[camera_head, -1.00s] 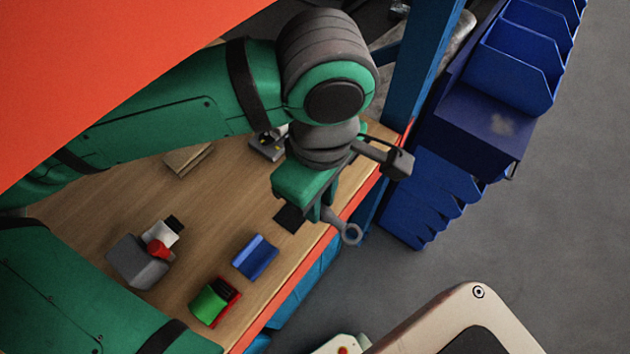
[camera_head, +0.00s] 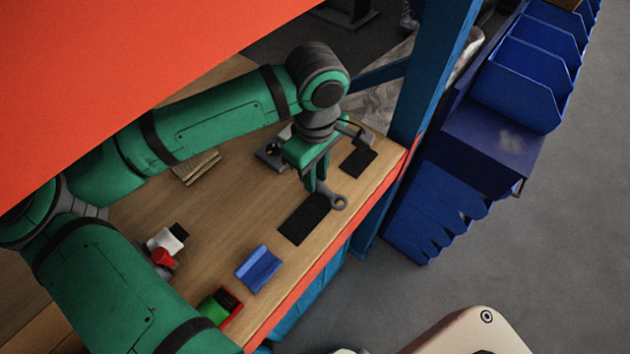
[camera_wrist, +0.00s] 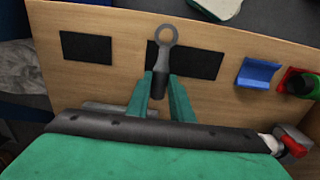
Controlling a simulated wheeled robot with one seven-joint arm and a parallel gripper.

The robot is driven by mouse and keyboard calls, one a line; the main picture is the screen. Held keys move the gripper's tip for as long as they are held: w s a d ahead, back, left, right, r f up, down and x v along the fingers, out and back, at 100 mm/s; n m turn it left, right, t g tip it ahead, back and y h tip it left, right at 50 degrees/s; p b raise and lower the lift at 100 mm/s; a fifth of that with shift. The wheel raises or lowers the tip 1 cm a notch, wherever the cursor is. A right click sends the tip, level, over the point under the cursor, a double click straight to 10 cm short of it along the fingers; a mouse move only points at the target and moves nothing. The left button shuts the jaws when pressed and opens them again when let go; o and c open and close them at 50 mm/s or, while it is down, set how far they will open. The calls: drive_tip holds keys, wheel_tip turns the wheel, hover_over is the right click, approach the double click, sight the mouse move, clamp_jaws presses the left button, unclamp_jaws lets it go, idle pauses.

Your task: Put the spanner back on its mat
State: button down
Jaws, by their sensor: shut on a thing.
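My gripper (camera_head: 316,185) is shut on the grey spanner (camera_head: 338,203). The spanner's ring end sticks out past the fingers; in the wrist view its ring (camera_wrist: 165,37) points away towards the bench's front edge. The spanner appears above the bench, and its exact height is unclear. A large black mat (camera_head: 302,220) lies just left of and below the gripper; it shows in the wrist view (camera_wrist: 202,65) right of the spanner, its left part behind the spanner. A smaller black mat (camera_head: 358,164) lies on the other side, also in the wrist view (camera_wrist: 86,47). Neither mat holds anything visible.
A blue holder (camera_head: 258,268), a red and green item (camera_head: 220,306) and a white and red item (camera_head: 163,250) stand along the wooden bench. A dark grey item (camera_head: 271,152) sits behind the gripper. A blue post (camera_head: 428,75) rises at the bench's right end.

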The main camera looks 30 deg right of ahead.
drive_tip(key=shift+f, duration=1.6)
drive_tip(key=shift+f, duration=0.15)
drive_tip(key=c, duration=1.6)
unclamp_jaws()
drive_tip(key=shift+o, duration=0.2)
wheel_tip(320, 180, up, 12)
drive_tip(key=shift+r, duration=0.2)
